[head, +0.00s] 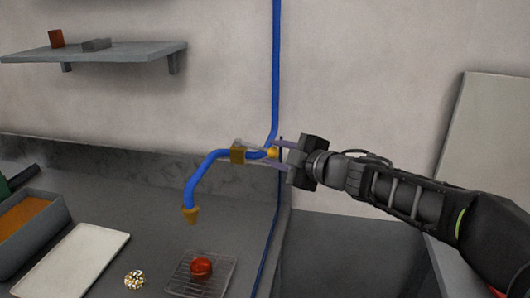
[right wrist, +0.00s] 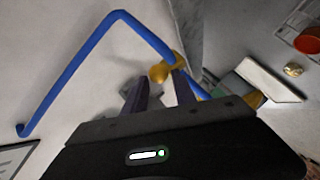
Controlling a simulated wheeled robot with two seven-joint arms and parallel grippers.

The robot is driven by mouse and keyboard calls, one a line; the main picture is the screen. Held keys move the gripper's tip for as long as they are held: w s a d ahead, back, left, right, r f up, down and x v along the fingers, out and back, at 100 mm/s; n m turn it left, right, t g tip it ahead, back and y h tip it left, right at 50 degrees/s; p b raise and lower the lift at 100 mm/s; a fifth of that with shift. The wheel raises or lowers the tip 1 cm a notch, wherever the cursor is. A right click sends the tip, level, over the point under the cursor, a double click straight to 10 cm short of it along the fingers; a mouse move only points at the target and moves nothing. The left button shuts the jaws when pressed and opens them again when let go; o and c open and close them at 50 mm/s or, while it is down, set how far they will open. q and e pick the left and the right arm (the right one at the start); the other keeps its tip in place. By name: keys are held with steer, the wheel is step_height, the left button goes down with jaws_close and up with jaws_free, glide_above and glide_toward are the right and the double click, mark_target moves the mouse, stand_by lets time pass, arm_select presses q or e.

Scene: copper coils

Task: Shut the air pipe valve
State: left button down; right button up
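The air pipe (head: 276,70) is blue and runs down the wall, then bends left to a hanging brass nozzle (head: 190,214). A brass valve fitting (head: 238,154) sits on the bend, with a rounded brass part (head: 271,153) to its right. A thin pale bar, perhaps the lever, shows just above them. My right gripper (head: 275,154) reaches in from the right with its fingers apart around the rounded part. In the right wrist view, that brass part (right wrist: 159,72) lies at or just beyond the gap between the fingertips. Contact cannot be told. My left gripper is out of view.
Below is a dark counter with a wire rack (head: 190,290) holding a red-orange round thing (head: 201,267), a small shiny ball (head: 134,280), a white board (head: 75,262) and a grey tray (head: 62,212). A wall shelf (head: 120,54) is at upper left.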

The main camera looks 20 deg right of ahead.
mark_target(268, 152)
steer(key=x, duration=0.4)
steer(key=shift+w+f, duration=0.15)
steer(key=shift+w, duration=0.1)
steer(key=shift+c, duration=0.4)
jaws_close()
stand_by(0.8)
